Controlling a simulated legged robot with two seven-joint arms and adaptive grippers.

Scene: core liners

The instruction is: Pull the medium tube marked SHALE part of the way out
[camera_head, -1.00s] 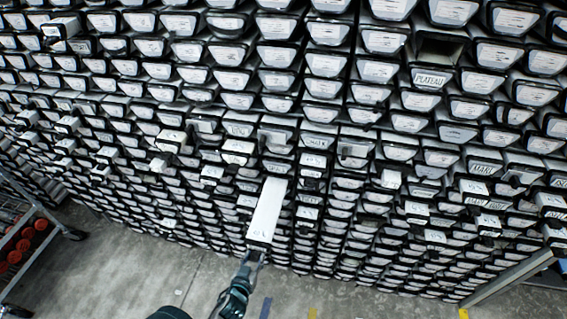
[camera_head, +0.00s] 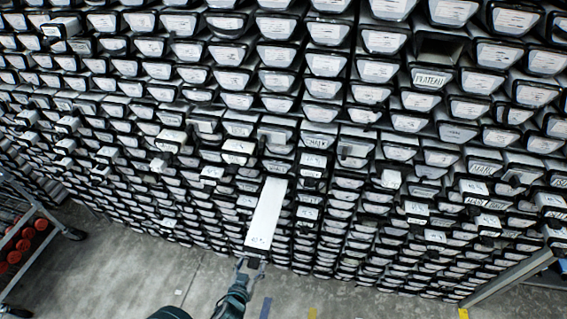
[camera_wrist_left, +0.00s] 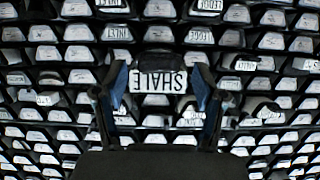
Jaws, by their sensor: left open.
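The tube marked SHALE (camera_head: 267,208) sticks out of the rack wall as a long white box, well beyond its neighbours, pointing down toward me. Its far part is inside the rack. In the left wrist view its end label (camera_wrist_left: 158,81) reads SHALE upside down. My left gripper (camera_head: 250,264) is at the tube's outer end, and its jaws are open. In the left wrist view its two dark fingers (camera_wrist_left: 160,98) stand on either side of the label; I cannot tell whether they touch the tube. My right gripper is not in view.
The rack wall (camera_head: 325,65) is packed with labelled tubes, several sticking out a little. A slot above the PLATEAU tube (camera_head: 430,78) looks empty. A cart (camera_head: 50,215) with red cylinders stands at the left. A metal beam (camera_head: 507,275) slants at lower right.

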